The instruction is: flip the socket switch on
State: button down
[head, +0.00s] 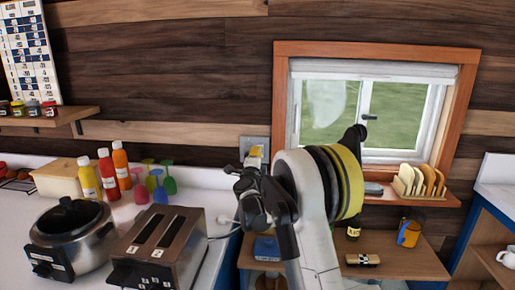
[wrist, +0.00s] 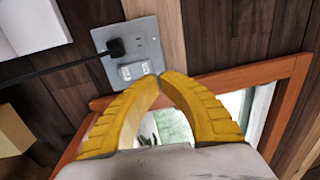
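The grey socket plate (wrist: 147,38) is on the wooden wall in the wrist view. A black plug (wrist: 116,48) with a black cord sits in one outlet; another outlet beside it is empty. White switches (wrist: 134,70) are at the plate's lower edge; I cannot tell their position. My gripper (wrist: 160,77) is shut and empty, its yellow fingertips together just right of the switches, over the plate's lower edge. I cannot tell whether they touch it. In the head view the plate (head: 246,141) is partly hidden behind my gripper (head: 256,151).
A wood-framed window (head: 283,100) is right of the socket. A rack (head: 425,193) with plates is on the sill.

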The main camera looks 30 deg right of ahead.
jog(key=v, duration=0.2)
jog(key=p+v, duration=0.1)
jog(key=r+v, duration=0.1)
jog(key=v, duration=0.1)
jog(key=shift+s, duration=0.5)
